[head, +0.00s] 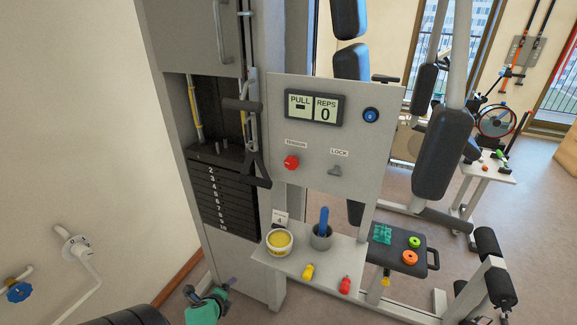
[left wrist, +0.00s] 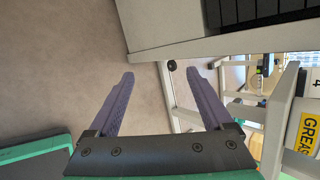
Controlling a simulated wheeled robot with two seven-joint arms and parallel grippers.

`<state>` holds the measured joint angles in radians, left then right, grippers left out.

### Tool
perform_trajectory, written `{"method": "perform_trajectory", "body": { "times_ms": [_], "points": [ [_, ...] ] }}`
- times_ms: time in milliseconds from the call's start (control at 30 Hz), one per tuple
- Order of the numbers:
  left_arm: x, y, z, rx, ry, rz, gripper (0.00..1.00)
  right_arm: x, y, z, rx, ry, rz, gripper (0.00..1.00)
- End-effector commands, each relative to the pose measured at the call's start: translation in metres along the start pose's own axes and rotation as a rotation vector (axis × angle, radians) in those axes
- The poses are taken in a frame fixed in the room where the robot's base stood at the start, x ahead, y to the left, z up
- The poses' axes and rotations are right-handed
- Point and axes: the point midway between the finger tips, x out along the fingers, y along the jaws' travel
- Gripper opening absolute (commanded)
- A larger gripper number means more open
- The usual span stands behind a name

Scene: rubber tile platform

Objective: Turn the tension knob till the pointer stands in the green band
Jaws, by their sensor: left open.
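The red tension knob (head: 291,162) sits on the grey panel (head: 310,150) of the weight machine, under a TENSION label (head: 296,143). I cannot make out a pointer or a green band in either view. My left gripper (head: 210,289) is at the bottom of the head view, well below and left of the knob, touching nothing. In the left wrist view its two purple-grey fingers (left wrist: 160,73) are spread wide with nothing between them. The knob is not in the left wrist view. My right gripper is in neither view.
Below, a shelf (head: 310,265) holds a yellow-topped tub (head: 279,242) and a grey cup (head: 321,238). The weight stack (head: 222,195) stands left of the panel.

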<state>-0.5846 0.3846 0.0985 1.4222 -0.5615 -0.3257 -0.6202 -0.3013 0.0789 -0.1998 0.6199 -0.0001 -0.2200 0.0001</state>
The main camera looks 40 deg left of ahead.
Motion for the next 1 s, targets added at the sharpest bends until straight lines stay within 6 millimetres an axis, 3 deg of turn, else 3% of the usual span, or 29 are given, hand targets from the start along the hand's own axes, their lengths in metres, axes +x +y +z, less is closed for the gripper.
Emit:
{"method": "perform_trajectory", "body": {
  "times_ms": [33,100,133,200,300,400,467,1000],
  "points": [
    [-0.023,-0.067,0.018,0.214,-0.043,-0.135,0.84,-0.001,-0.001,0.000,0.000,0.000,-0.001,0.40],
    [-0.067,-0.155,0.027,0.527,-0.136,-0.317,0.84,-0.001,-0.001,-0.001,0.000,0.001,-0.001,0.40],
    [-0.089,-0.190,0.026,0.653,-0.184,-0.392,0.84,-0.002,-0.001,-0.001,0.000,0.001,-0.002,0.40],
    [-0.143,-0.254,0.015,0.906,-0.297,-0.544,0.84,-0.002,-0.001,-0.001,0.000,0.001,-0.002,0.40],
    [-0.205,-0.307,-0.006,1.139,-0.434,-0.695,0.84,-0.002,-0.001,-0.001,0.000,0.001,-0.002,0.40],
    [-0.233,-0.326,-0.017,1.233,-0.501,-0.759,0.84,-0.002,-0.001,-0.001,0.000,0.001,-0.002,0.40],
    [-0.235,-0.332,-0.018,1.245,-0.512,-0.769,0.84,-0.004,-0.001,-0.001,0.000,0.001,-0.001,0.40],
    [-0.165,-0.412,-0.022,1.234,-0.512,-0.765,0.84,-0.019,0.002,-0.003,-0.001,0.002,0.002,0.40]
  ]
}}
